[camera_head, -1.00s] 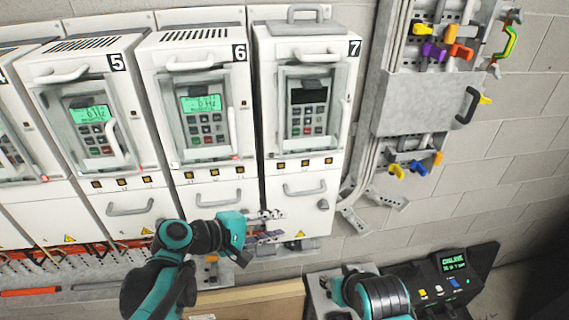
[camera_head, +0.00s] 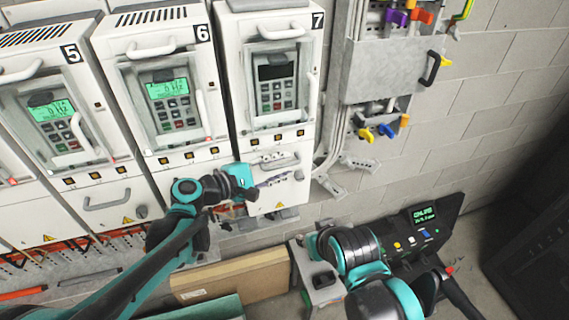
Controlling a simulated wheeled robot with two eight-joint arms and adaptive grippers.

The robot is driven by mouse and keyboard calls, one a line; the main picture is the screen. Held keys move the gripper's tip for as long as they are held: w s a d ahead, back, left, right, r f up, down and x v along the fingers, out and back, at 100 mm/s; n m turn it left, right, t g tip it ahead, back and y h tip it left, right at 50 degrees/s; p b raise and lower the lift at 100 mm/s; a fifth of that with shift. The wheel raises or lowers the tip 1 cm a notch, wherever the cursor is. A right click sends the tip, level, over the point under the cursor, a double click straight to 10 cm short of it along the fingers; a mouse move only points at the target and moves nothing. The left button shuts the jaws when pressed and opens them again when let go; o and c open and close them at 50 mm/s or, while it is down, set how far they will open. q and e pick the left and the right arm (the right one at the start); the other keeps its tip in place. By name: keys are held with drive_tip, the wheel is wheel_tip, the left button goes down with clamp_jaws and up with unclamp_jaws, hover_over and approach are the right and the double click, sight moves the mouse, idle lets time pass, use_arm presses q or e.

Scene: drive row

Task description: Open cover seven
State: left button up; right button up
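Cabinet seven (camera_head: 240,60) is the rightmost white cabinet. Its upper window cover (camera_head: 297,52) lies closed over a dark keypad panel, with an upright handle (camera_head: 314,95) on its right side. Its lower front panel (camera_head: 292,190) also looks closed and has a grey bar handle (camera_head: 291,161). My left gripper (camera_head: 273,169) is in front of this lower panel, close to the bar handle. Its fingers are apart, and I see nothing clamped. I cannot tell whether they touch the handle. My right arm stands at the lower right; its fingers are not visible.
Cabinet six (camera_head: 106,45) and cabinet five (camera_head: 84,85) stand to the left. A grey wall box (camera_head: 380,70) with coloured hooks hangs at right. A console (camera_head: 425,235) and a cardboard box (camera_head: 235,277) are below. The block wall at right is bare.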

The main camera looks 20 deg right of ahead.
use_arm(q)
drive_tip(key=shift+w+d+f, duration=0.15)
drive_tip(key=shift+w+d, duration=0.05)
drive_tip(key=shift+d, duration=0.45)
drive_tip(key=shift+a, duration=0.1)
clamp_jaws()
drive_tip(key=b, duration=1.5)
hover_over(285, 205)
drive_tip(key=s+a, duration=0.1)
drive_tip(key=s, duration=0.3)
wheel_tip(285, 205, down, 17)
drive_tip(key=shift+w, duration=0.15)
